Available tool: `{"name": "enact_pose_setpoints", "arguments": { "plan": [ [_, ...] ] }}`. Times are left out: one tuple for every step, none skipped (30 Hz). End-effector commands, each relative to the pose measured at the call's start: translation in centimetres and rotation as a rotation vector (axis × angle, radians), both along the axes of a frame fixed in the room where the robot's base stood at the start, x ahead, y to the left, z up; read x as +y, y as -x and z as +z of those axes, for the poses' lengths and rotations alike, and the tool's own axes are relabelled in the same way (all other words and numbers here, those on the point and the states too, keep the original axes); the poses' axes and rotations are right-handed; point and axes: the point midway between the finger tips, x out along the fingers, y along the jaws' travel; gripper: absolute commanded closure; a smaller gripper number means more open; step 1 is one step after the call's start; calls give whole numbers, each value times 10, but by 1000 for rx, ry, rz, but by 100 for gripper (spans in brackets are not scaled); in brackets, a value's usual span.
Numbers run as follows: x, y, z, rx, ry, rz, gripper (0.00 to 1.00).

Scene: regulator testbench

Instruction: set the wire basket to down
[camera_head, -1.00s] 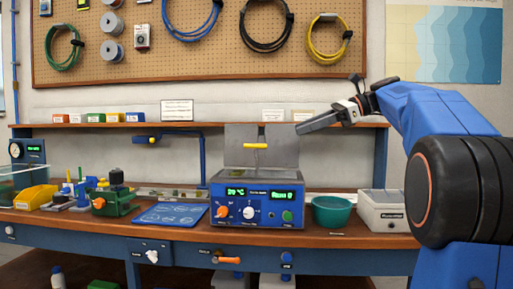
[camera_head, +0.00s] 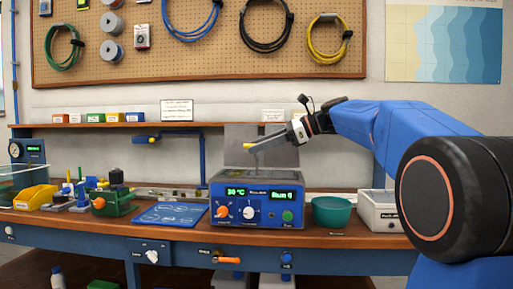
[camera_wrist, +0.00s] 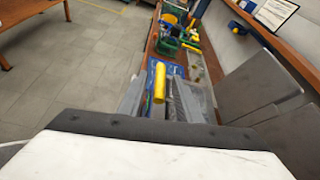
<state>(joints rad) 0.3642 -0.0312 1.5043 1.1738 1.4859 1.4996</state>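The wire basket's yellow handle (camera_head: 249,146) stands raised on a thin upright above the blue bath unit (camera_head: 258,200). The basket itself is hard to make out. My gripper (camera_head: 262,144) reaches in from the right at the handle's height, its tip close to the handle. In the wrist view the yellow handle (camera_wrist: 159,82) shows between the two grey fingers of my gripper (camera_wrist: 162,100), which are apart. I cannot tell whether either finger touches it.
A grey lid panel (camera_wrist: 257,84) stands up behind the bath. A green bowl (camera_head: 331,211) and a white box (camera_head: 378,212) stand to the right of the unit. A blue mat (camera_head: 170,214) lies to the left. A shelf (camera_head: 220,125) runs along the wall behind.

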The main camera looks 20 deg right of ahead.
Motion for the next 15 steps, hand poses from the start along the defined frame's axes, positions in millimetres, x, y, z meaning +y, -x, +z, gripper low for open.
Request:
{"name": "enact_pose_setpoints", "arguments": {
  "plan": [
    [4,-2,-2,0,0,1,69],
    [5,-3,-2,0,0,0,69],
    [7,-4,-3,0,0,-1,69],
    [7,-4,-3,0,0,-1,69],
    [8,-4,-4,0,0,-1,69],
    [9,-5,-4,0,0,-1,69],
    [9,-5,-4,0,0,-1,69],
    [9,-5,-4,0,0,-1,69],
    [10,-5,-4,0,0,-1,69],
    [10,-5,-4,0,0,-1,69],
    [9,-5,-4,0,0,-1,69],
    [9,-5,-4,0,0,-1,69],
    [9,-5,-4,0,0,-1,69],
    [9,-5,-4,0,0,-1,69],
    [9,-5,-4,0,0,-1,79]
  ]
}}
